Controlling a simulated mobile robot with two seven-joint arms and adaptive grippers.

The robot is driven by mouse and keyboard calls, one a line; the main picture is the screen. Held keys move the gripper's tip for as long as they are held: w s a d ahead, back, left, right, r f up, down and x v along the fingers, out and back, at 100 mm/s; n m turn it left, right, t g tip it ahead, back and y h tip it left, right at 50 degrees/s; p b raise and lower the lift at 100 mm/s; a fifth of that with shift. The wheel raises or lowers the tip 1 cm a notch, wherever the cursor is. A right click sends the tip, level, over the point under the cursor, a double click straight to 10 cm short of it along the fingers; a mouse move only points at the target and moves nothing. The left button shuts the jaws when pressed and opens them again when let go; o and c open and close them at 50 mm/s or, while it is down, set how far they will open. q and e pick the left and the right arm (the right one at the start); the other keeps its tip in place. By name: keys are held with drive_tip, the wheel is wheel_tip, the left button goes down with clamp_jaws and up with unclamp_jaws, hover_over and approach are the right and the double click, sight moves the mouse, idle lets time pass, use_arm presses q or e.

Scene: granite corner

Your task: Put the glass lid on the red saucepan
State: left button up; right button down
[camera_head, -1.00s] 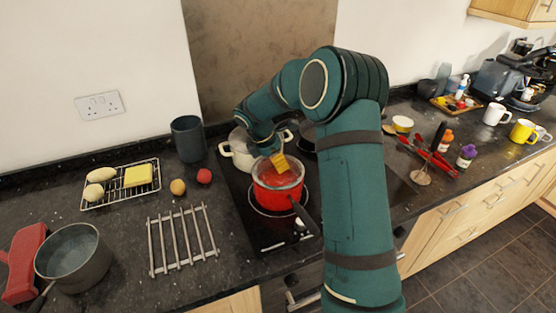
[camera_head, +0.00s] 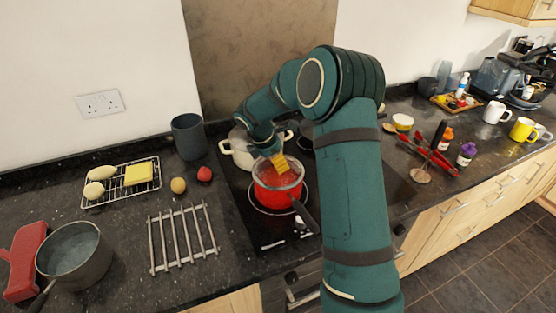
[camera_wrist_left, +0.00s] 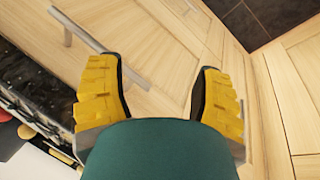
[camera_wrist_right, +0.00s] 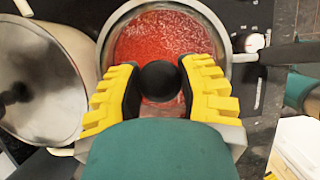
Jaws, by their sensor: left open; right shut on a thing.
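The red saucepan (camera_head: 277,197) stands on the black hob with its dark handle pointing to the front right. The glass lid (camera_wrist_right: 163,36) is clear with a pale rim and a round black knob (camera_wrist_right: 158,81). It lies over the saucepan's mouth, and red contents show through it. Whether its rim is fully seated all round I cannot tell. My right gripper (camera_head: 279,162), also in the right wrist view (camera_wrist_right: 158,88), is shut on the lid's knob. My left gripper (camera_wrist_left: 160,95) is open and empty in front of wooden cupboard doors; the head view does not show it.
A steel trivet (camera_head: 183,239), a grey pan (camera_head: 75,255), a dark canister (camera_head: 188,137) and a wire rack (camera_head: 121,183) are to the left. Red tongs (camera_head: 428,156) and mugs (camera_head: 497,112) are to the right.

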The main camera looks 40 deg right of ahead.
drive_tip(key=shift+f, duration=0.15)
idle(0.5)
unclamp_jaws()
idle(0.4)
drive_tip(key=shift+r+p, duration=3.15)
drive_tip(key=shift+r, duration=0.4)
drive_tip(key=shift+f, duration=0.1)
